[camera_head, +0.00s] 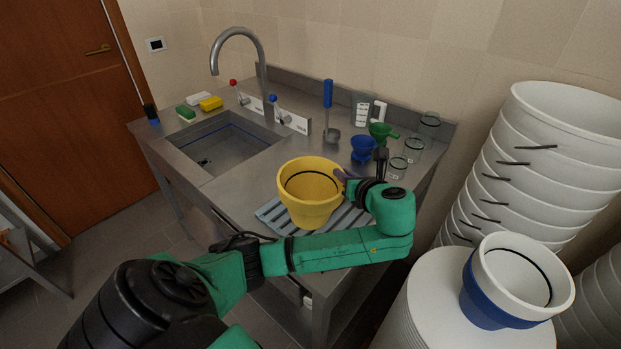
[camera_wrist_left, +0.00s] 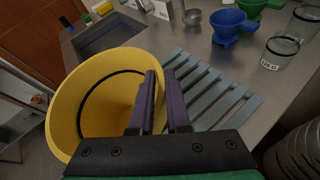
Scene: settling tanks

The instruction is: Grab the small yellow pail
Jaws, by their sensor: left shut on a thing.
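The small yellow pail (camera_head: 306,209) is upright over the grey slatted rack on the steel counter. A dark ring shows inside it. In the left wrist view the yellow pail (camera_wrist_left: 75,119) fills the left side. My left gripper (camera_head: 343,176) is at the pail's right rim. In the left wrist view its purple fingers (camera_wrist_left: 160,92) are close together, one inside the pail and one outside, shut on the rim. I cannot tell whether the pail's base touches the rack. My right gripper is not in view.
The slatted rack (camera_wrist_left: 213,92) lies under and beside the pail. A sink (camera_head: 226,146) is to the left. Blue (camera_head: 363,148) and green (camera_head: 381,131) funnels and glass beakers stand behind. Stacked white buckets (camera_head: 540,150) and a blue-and-white pail (camera_head: 485,300) are at right.

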